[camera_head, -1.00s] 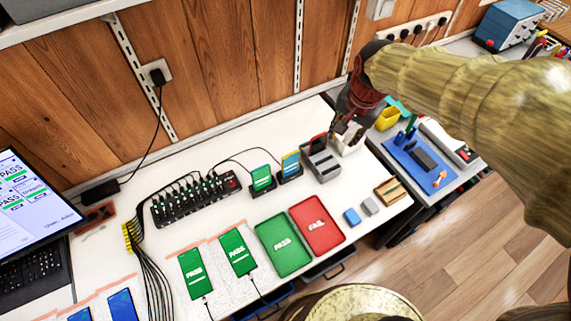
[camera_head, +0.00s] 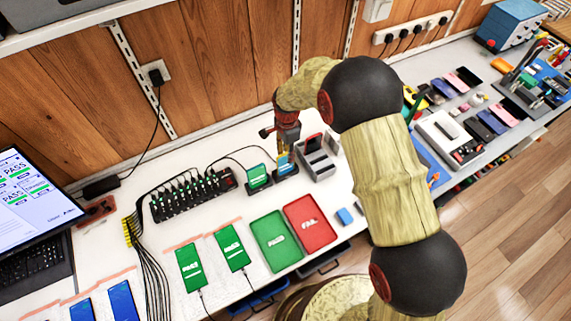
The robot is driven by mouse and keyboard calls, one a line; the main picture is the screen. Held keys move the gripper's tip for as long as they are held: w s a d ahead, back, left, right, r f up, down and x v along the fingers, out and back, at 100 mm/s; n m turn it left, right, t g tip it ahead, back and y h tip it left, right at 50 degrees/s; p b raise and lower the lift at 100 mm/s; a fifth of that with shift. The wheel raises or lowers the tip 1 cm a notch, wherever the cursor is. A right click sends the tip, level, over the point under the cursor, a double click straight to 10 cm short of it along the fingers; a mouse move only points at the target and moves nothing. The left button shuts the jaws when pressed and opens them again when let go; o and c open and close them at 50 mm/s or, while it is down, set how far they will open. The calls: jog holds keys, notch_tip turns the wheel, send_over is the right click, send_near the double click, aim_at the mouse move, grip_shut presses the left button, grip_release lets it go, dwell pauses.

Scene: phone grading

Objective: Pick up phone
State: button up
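My gripper (camera_head: 286,150) points down over a charging stand at the back middle of the white table. A phone with a blue screen (camera_head: 286,164) leans in that stand, just below the gripper and partly hidden by it. I cannot tell whether the fingers touch this phone or how far apart they are. A phone with a green screen (camera_head: 257,174) stands in a dock to the left. Two phones with green PASS screens lie in front, one left (camera_head: 190,267) and one right (camera_head: 232,247).
A green PASS tray (camera_head: 277,241) and a red FAIL tray (camera_head: 310,223) lie in front of the stands. A grey slotted holder (camera_head: 318,161) is close to the gripper's right. A black multi-port hub (camera_head: 193,197) with cables is at left. A laptop (camera_head: 36,215) stands far left.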

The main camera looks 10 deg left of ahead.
aim_at(285, 160)
jog(key=f, duration=0.5)
jog(key=shift+a+f+b, duration=0.15)
jog(key=shift+a+b, duration=0.1)
jog(key=shift+b, duration=0.05)
jog(key=c, duration=0.3)
jog(key=c, duration=0.4)
grip_shut()
